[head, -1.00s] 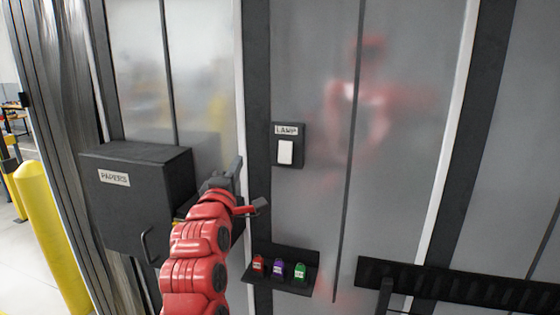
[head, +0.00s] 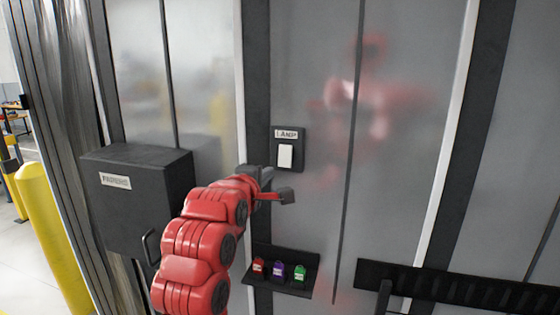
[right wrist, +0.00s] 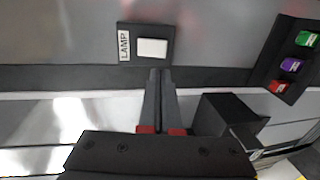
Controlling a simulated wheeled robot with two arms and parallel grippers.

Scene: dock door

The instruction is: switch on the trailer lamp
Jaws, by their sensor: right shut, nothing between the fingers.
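The lamp switch (head: 285,155) is a white rocker on a dark plate labelled LAMP, mounted on the grey wall in the head view. In the right wrist view the white rocker (right wrist: 152,49) lies just beyond my fingertips. My right gripper (head: 268,171) is just below and left of the switch plate in the head view. In the right wrist view its fingers (right wrist: 160,72) are shut together and empty, pointing at the plate's lower edge. I cannot tell whether they touch it. My left gripper is not in view.
A dark PAPERS box (head: 135,200) juts from the wall at left. A small shelf (head: 290,287) with red, purple and green items sits below the switch. A dark slotted rail (head: 450,288) is at lower right. A yellow post (head: 52,235) stands at far left.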

